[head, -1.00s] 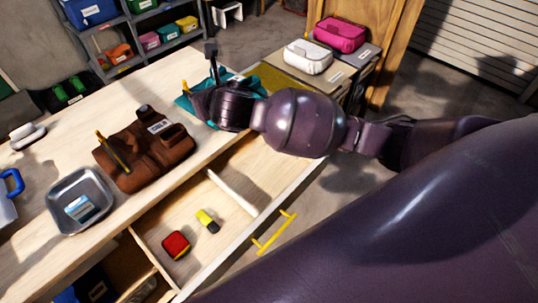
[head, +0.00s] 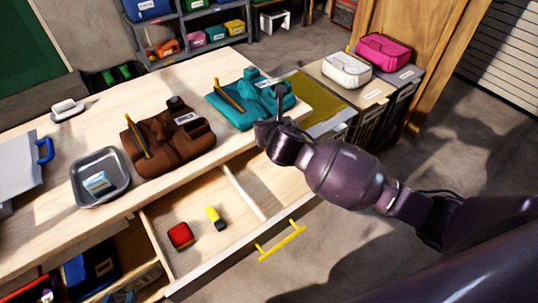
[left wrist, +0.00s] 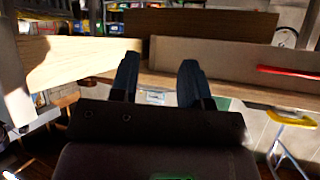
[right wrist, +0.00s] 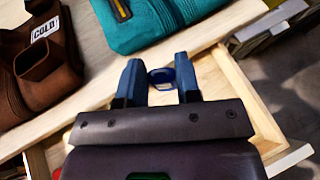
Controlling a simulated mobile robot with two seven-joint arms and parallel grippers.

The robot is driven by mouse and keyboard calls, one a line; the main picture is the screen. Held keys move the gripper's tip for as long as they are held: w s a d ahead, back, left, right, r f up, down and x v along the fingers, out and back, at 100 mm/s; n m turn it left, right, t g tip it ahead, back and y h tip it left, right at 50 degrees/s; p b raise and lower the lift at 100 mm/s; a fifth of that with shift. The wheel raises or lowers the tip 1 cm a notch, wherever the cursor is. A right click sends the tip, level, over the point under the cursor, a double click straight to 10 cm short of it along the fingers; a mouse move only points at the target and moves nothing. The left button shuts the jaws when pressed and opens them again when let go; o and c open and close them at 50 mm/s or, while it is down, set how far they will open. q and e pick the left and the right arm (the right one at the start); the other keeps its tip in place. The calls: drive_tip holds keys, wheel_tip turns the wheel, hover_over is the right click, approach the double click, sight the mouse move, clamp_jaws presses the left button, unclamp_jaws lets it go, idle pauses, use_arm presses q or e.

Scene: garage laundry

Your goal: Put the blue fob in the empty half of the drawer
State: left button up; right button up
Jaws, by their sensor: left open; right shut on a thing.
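The blue fob (right wrist: 164,79) shows in the right wrist view between the fingertips of my right gripper (right wrist: 160,86), which is shut on it. Below it lies the open drawer (right wrist: 240,92). In the head view my right gripper (head: 272,135) is over the back of the drawer's right half; its fingertips and the fob are hidden there. The drawer's divider (head: 243,192) separates this bare half from the left half, which holds a red block (head: 180,235) and a yellow-and-black item (head: 215,218). My left gripper (left wrist: 158,88) is open and empty in the left wrist view, facing pale boards.
On the worktop are a brown pouch (head: 165,145), a teal pouch (head: 250,105) and a metal tray (head: 98,192) with a small item. A yellow handle (head: 281,241) sticks out from the drawer front. Bins with white and pink pouches (head: 383,52) stand at right.

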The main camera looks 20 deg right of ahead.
wheel_tip(320, 180, down, 12)
drive_tip(key=b, duration=0.2)
drive_tip(key=shift+r+b, duration=0.2)
drive_tip(key=shift+b, duration=0.2)
drive_tip(key=shift+f, duration=0.25)
drive_tip(key=shift+r, duration=0.1)
use_arm(q)
wheel_tip(320, 180, down, 3)
drive_tip(key=shift+d+f, duration=0.1)
use_arm(e)
drive_tip(key=o, duration=0.5)
use_arm(q)
drive_tip(key=shift+s+f, duration=0.2)
drive_tip(key=shift+s, duration=0.1)
use_arm(e)
drive_tip(key=o, duration=0.4)
